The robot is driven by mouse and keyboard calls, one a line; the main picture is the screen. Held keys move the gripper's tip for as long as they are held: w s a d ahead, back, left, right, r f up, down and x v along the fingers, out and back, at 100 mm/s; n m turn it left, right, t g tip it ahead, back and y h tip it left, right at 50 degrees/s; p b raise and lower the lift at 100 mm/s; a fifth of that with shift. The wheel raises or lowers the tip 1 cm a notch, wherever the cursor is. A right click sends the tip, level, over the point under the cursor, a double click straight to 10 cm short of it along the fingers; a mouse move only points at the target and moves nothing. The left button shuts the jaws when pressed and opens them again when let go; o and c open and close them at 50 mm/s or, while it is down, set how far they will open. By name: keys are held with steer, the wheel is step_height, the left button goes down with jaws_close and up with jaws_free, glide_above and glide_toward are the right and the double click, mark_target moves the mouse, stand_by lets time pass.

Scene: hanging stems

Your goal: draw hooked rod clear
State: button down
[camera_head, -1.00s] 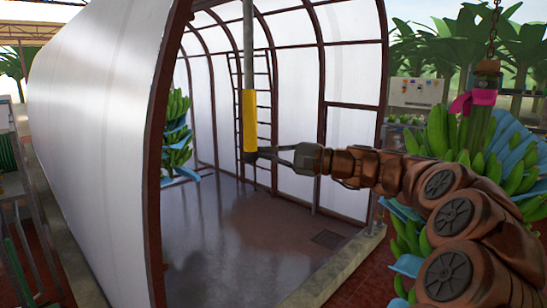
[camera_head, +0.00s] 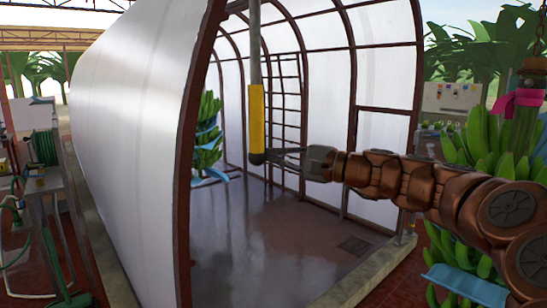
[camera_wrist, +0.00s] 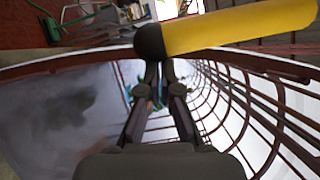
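The hooked rod is a grey pole with a yellow sleeve (camera_head: 257,115) and a black knob at its lower end. It hangs upright in front of the open end of the tunnel, and its top runs out of the head view. In the wrist view the yellow sleeve (camera_wrist: 235,26) crosses the top, with the black knob over my fingertips. My gripper (camera_head: 276,156) meets the black lower end from the right. Its fingers (camera_wrist: 160,66) converge at the knob, which partly hides the tips. The hook is not in view.
A white-walled tunnel with a red-brown arch frame (camera_head: 187,150) stands close left of the rod. Banana bunches hang inside (camera_head: 207,140) and at the right (camera_head: 492,150), beside my arm. A stand with a green hose reel (camera_head: 44,147) is at far left. The tunnel floor is clear.

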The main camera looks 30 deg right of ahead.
steer(key=shift+a, duration=0.15)
steer(key=s+d+f+b, duration=0.1)
steer(key=s+d+b, duration=0.1)
steer(key=s+d, duration=0.4)
steer(key=d, duration=0.4)
steer(key=shift+s, duration=0.15)
steer(key=shift+f, duration=0.1)
stand_by(0.4)
